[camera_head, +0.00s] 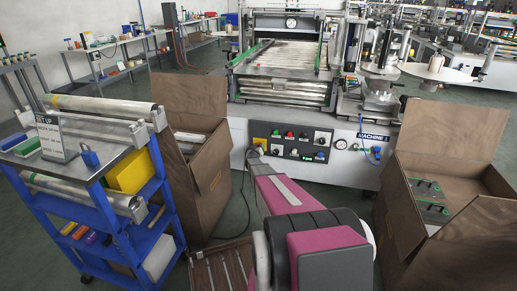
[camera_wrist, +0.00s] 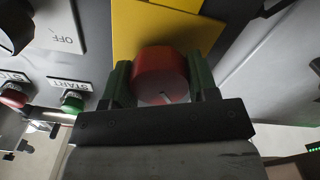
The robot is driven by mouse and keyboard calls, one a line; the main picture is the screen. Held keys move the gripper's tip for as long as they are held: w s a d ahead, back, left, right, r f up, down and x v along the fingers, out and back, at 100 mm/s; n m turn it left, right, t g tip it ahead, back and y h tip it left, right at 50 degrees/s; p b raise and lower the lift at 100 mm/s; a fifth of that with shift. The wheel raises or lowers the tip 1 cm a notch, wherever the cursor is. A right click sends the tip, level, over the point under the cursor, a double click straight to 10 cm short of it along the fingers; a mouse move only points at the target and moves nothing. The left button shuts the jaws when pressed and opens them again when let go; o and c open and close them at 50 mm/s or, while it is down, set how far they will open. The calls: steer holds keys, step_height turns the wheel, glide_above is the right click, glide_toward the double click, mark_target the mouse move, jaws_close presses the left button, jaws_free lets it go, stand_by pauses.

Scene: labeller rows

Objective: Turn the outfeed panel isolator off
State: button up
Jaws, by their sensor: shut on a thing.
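A red round knob (camera_wrist: 160,68) sits on a yellow plate (camera_wrist: 145,25) on a grey panel in the wrist view. A small pale mark shows on its face near the lower edge. My gripper (camera_wrist: 159,80) has one green finger on each side of the knob and is shut on it. I cannot read a label naming this knob as the outfeed panel isolator. In the head view, my arm reaches to the yellow plate (camera_head: 261,130) at the left of the machine's front panel; the knob is too small to make out there.
In the wrist view, a black knob (camera_wrist: 14,28) by an OFF label, a green START button (camera_wrist: 72,103) and a red button (camera_wrist: 14,95) lie to the left. Open cardboard boxes (camera_head: 215,185) and (camera_head: 405,215) flank my arm. A blue cart (camera_head: 120,225) stands left.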

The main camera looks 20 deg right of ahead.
steer(key=shift+n, duration=0.7)
steer(key=o, duration=0.9)
steer(key=shift+s, duration=0.15)
steer(key=v, duration=1)
steer(key=shift+s+a, duration=0.25)
steer(key=shift+a, duration=0.05)
steer(key=s+a+r+n+g+y, duration=0.1)
steer(key=s+a+r+g+y, duration=0.1)
steer(key=s+a+r+y, duration=0.45)
steer(key=s+a+r+n+g+y, duration=0.2)
steer(key=s+a+y, duration=0.2)
steer(key=s+a, duration=0.5)
steer(key=s+a+r+g, duration=0.2)
steer(key=s+r+g, duration=0.1)
steer(key=s, duration=0.6)
steer(key=s+a+r+m+g, duration=0.1)
steer(key=s+a+r+g, duration=0.1)
steer(key=s, duration=0.8)
steer(key=s+a+r+m+g, duration=0.1)
steer(key=s+a+r+g, duration=0.2)
steer(key=s+g, duration=0.3)
steer(key=shift+s+a+r+h, duration=0.1)
steer(key=shift+s+r+h, duration=0.1)
steer(key=shift+s, duration=0.75)
steer(key=shift+s+a+r+h, duration=0.1)
steer(key=shift+s+r, duration=0.05)
steer(key=shift+s, duration=0.8)
